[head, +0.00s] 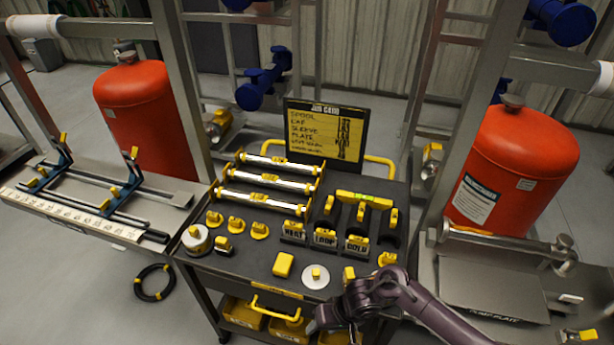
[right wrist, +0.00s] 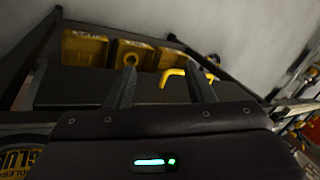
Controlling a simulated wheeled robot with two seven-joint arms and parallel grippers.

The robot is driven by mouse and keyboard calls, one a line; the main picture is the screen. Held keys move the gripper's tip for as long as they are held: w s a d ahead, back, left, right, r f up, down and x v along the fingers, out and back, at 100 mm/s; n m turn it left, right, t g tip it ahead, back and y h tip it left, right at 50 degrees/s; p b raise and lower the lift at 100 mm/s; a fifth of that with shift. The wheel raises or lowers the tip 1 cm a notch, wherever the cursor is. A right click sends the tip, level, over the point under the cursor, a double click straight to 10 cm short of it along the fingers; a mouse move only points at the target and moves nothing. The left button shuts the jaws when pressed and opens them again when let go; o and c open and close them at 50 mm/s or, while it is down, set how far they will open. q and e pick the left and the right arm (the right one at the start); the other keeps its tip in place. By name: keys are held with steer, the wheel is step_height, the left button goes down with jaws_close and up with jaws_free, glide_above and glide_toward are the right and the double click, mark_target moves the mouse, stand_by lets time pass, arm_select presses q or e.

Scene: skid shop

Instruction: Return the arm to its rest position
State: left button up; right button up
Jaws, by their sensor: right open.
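My right gripper (head: 318,328) hangs in front of the near edge of the dark work cart (head: 245,272), at the lower middle of the head view. Its arm comes in from the lower right. In the right wrist view the two fingers (right wrist: 162,90) stand well apart with nothing between them, so it is open and empty. Beyond the fingers are yellow bins and a yellow handle on the cart's lower part. My left gripper is not in view.
The cart top carries yellow-handled parts, silver bars and a job card sign (head: 326,133). Red tanks stand at left (head: 148,112) and right (head: 515,165). Side benches flank the cart. A black cable coil (head: 154,282) lies on the open floor at left.

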steer(key=s+d+f+m+t+b, duration=0.1)
steer(key=s+d+f+b, duration=0.2)
steer(key=f, duration=0.8)
steer(key=s+d+f+t+b, duration=0.1)
steer(key=s+d+f+b, duration=0.2)
steer(key=f, duration=0.9)
steer(key=s+d+f+h+b, duration=0.1)
steer(key=s+d+f, duration=0.3)
steer(key=s, duration=0.4)
steer(key=s+d+f+n+h+b, duration=0.1)
steer(key=s+d+f, duration=0.3)
steer(key=s, duration=0.5)
steer(key=s+d+f+g+h, duration=0.1)
steer(key=s+d+f+h, duration=0.1)
steer(key=s+d+f, duration=0.3)
steer(key=s+f, duration=0.1)
steer(key=s, duration=0.2)
steer(key=shift+s+n+h+b, duration=0.15)
steer(key=shift+n+h+b, duration=0.15)
steer(key=shift+h+b, duration=0.1)
